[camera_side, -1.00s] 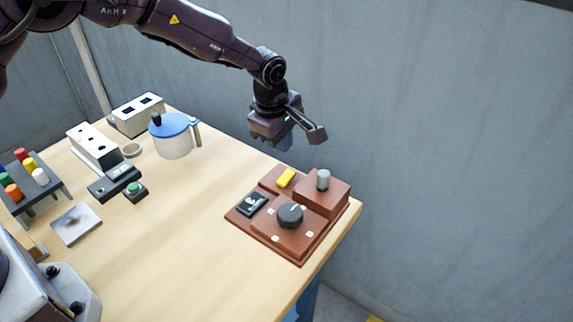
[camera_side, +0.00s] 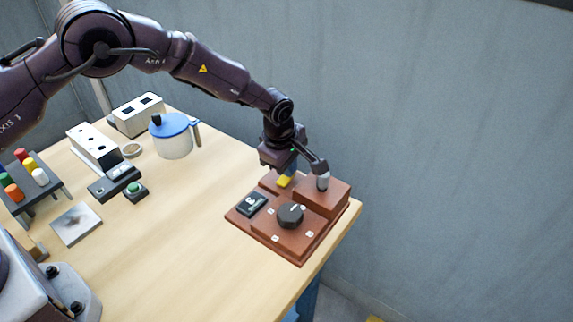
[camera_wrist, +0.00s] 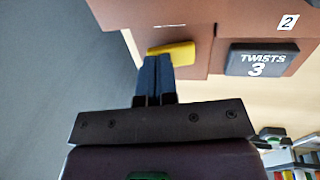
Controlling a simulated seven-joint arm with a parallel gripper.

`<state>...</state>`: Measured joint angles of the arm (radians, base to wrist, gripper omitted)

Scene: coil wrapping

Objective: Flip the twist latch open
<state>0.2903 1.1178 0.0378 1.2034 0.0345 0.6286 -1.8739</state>
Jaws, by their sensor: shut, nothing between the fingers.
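The yellow latch piece (camera_side: 284,182) sits at the back of a brown box (camera_side: 247,217), near its left-rear part. It also shows in the wrist view as a yellow bar (camera_wrist: 180,49) lying sideways. My gripper (camera_side: 289,171) is just above the yellow piece, pointing down. In the wrist view its blue fingers (camera_wrist: 157,62) are shut together, empty, with their tips at the yellow bar's near edge. I cannot tell whether they touch it. The fingers hide part of the bar.
A blue-lidded pot (camera_side: 173,138) stands to the left. Open table (camera_side: 190,240) lies left of the box.

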